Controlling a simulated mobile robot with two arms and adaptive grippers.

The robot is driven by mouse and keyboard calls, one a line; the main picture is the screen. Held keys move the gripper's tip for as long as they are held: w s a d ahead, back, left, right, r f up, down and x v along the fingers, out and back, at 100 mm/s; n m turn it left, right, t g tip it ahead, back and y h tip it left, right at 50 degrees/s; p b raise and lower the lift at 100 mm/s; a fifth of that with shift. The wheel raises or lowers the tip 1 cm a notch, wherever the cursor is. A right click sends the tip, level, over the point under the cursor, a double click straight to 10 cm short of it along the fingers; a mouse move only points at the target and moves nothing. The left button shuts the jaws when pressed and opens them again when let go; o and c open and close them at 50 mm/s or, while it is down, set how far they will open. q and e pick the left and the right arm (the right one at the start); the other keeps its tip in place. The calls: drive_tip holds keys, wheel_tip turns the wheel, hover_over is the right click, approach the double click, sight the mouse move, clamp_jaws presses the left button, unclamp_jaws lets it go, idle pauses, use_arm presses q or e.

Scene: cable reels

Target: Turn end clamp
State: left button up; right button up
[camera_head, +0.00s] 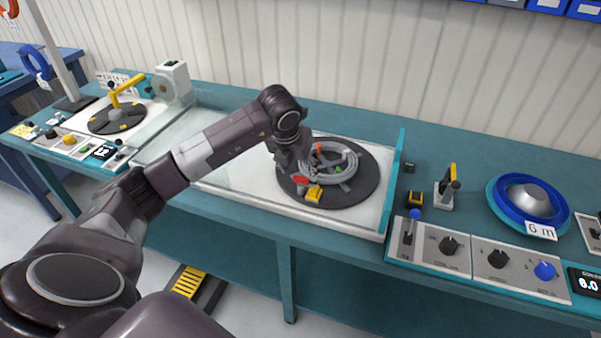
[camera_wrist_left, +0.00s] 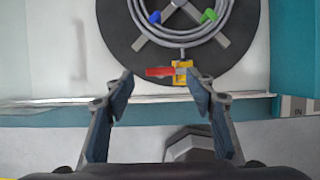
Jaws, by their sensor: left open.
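The end clamp is a yellow block (camera_head: 314,194) with a red lever (camera_head: 300,180), at the near rim of a dark turntable (camera_head: 355,195). In the left wrist view, the yellow block (camera_wrist_left: 183,66) has its red lever (camera_wrist_left: 158,72) pointing left. A coil of grey cable (camera_head: 347,170) lies on the turntable, and its end runs to the clamp. My left gripper (camera_wrist_left: 160,76) is open, with the lever between its fingertips in that view; contact cannot be told. In the head view, my left wrist hides part of the turntable. My right gripper is not in view.
A blue lever (camera_wrist_left: 154,17) and a green lever (camera_wrist_left: 209,15) stand inside the coil. A teal raised edge (camera_head: 394,180) bounds the tray on the right. Control panels (camera_head: 470,262), a small yellow-handled lever (camera_head: 450,185) and a blue reel (camera_head: 525,200) stand beyond it.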

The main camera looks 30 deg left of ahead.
sight(301, 177)
use_arm(q)
drive_tip(key=shift+p+x, duration=0.3)
drive_tip(key=shift+x, duration=1.5)
drive_tip(key=c, duration=1.2)
drive_tip(key=shift+o, duration=0.2)
